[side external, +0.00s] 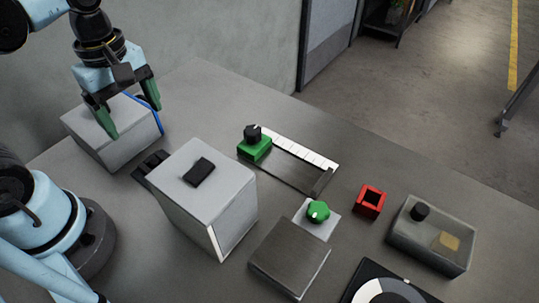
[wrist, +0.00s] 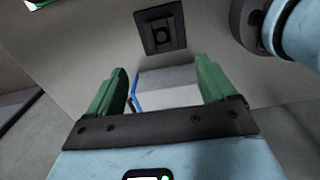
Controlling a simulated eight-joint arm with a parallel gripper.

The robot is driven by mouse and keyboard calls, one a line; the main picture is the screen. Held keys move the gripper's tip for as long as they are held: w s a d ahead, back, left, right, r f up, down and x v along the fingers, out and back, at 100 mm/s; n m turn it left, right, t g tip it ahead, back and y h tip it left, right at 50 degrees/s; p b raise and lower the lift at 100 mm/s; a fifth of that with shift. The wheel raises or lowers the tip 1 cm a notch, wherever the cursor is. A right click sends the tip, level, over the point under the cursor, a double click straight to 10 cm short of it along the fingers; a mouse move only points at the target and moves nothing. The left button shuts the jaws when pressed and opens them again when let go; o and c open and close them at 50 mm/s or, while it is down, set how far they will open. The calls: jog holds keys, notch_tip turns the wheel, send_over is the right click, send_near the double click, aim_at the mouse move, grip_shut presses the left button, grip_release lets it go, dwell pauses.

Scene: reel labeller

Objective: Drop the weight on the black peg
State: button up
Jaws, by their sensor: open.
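My gripper (side external: 131,117) is open and empty over the grey box with a blue edge (side external: 100,134) at the far left. In the wrist view its two green fingers (wrist: 162,68) are spread wide, with a pale box with a blue edge (wrist: 165,80) beyond them. I cannot tell for sure which thing is the weight. A red, square, hollow block (side external: 370,201) sits on the table right of centre. A short black upright cylinder (side external: 420,211), possibly the black peg, stands on the grey box at the right. Another black knob (side external: 252,134) is on a green slider block.
A tall grey box (side external: 205,215) with a black square on top stands mid-left. A rail with a white scale (side external: 300,150), a green knob (side external: 318,212), a metal block (side external: 288,258) and a black plate with a white ring (side external: 380,288) cover the middle and front.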

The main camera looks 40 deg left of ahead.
jog(key=w+m+t, duration=0.7)
jog(key=m, duration=1)
jog(key=shift+w+d+m, duration=0.2)
jog(key=shift+w+m, duration=0.1)
jog(key=shift+w, duration=0.1)
